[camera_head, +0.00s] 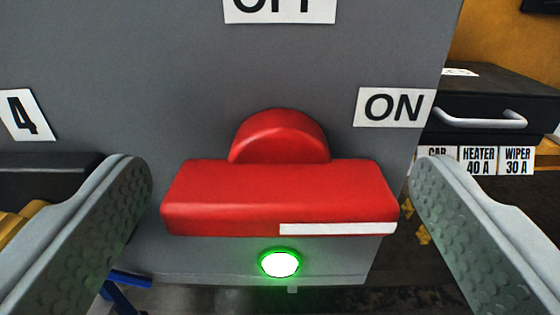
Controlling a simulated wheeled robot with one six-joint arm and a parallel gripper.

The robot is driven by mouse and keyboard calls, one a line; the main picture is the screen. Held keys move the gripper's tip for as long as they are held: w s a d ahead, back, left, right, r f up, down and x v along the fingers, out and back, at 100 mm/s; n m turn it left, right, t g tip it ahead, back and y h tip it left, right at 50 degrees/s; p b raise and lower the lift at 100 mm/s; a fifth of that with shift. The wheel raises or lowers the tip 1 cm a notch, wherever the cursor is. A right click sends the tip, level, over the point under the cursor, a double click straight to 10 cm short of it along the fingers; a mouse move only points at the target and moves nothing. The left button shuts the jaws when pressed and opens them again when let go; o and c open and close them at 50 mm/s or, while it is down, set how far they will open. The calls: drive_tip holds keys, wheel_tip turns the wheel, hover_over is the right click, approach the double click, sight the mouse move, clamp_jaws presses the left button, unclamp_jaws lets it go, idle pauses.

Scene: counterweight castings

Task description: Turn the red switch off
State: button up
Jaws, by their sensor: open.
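The red switch (280,190) is a rotary handle on a grey panel (150,60), in the middle of the head camera view. Its bar lies horizontal, with a white stripe on the right end, toward the ON label (395,107). The OFF label (280,8) is above the switch, cut by the top edge. A green lamp (280,263) glows below the bar. My gripper (281,185) is open, with one finger on each side of the bar. Gaps show between the fingers and the bar's ends, and I see no contact.
A label with a 4 (22,115) is on the panel at the left. To the right, beyond the panel's edge, is a dark drawer with a light handle (480,118) and fuse labels, HEATER 40 A (478,160) and WIPER 30 A (516,160). The panel's lower edge shows below the lamp.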

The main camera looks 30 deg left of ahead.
drive_tip(key=c, duration=1)
drive_tip(key=shift+n, duration=0.3)
drive_tip(key=n, duration=0.9)
drive_tip(key=shift+a, duration=0.1)
drive_tip(key=n, duration=0.4)
drive_tip(key=shift+f, duration=0.15)
drive_tip(key=shift+s+f+n, duration=0.1)
drive_tip(key=shift+n, duration=2)
